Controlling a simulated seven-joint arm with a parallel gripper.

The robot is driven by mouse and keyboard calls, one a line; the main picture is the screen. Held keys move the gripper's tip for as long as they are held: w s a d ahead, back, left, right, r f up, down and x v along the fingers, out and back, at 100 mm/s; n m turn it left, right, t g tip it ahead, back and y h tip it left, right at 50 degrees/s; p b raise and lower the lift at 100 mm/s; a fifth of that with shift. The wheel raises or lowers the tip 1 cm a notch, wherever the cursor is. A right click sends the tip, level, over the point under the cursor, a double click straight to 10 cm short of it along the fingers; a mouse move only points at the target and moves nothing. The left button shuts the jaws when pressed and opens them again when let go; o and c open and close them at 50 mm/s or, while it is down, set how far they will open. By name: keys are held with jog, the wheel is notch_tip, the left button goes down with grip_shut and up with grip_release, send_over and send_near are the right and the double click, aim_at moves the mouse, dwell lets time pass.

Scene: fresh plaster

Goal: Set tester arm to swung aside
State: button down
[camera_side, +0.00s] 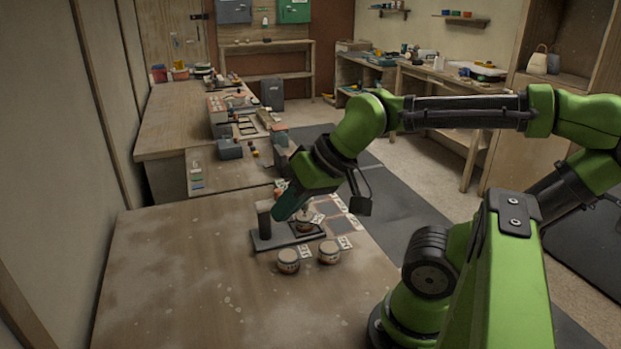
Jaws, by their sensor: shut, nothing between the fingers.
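The tester stands on the near table, with a flat dark base (287,239) and an upright dark post (264,219) at its left end. A small round pot (304,225) sits on the right part of the base. My gripper (284,208) is low over the tester, just right of the post. Its fingers are hard to make out; they look shut with nothing held. The tester arm cannot be told apart from my dark green gripper parts, so its angle and any contact with it are unclear.
Two round patterned pots, one left (288,261) and one right (329,252), stand in front of the base. Pale marked cards (344,241) and dark square pads (340,225) lie to the right. The near table's left and front (170,280) are clear. A cluttered bench (170,130) stands behind.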

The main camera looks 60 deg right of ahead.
jog(key=c, duration=1.7)
grip_release()
jog(key=shift+o, duration=1.3)
jog(key=shift+w+d+f, duration=0.1)
jog(key=shift+d+f, duration=0.05)
jog(key=shift+f, duration=0.25)
jog(key=o, duration=0.5)
jog(key=shift+m+g, duration=0.6)
jog(key=w+d, duration=0.2)
jog(key=w, duration=0.1)
jog(key=shift+w+d+r, duration=0.15)
jog(key=shift+w+d, duration=0.05)
jog(key=shift+d, duration=0.15)
notch_tip(320, 180, up, 5)
jog(key=m+g+h, duration=0.2)
jog(key=m+g, duration=0.4)
send_over(278, 190)
notch_tip(278, 190, down, 17)
jog(key=shift+r, duration=0.1)
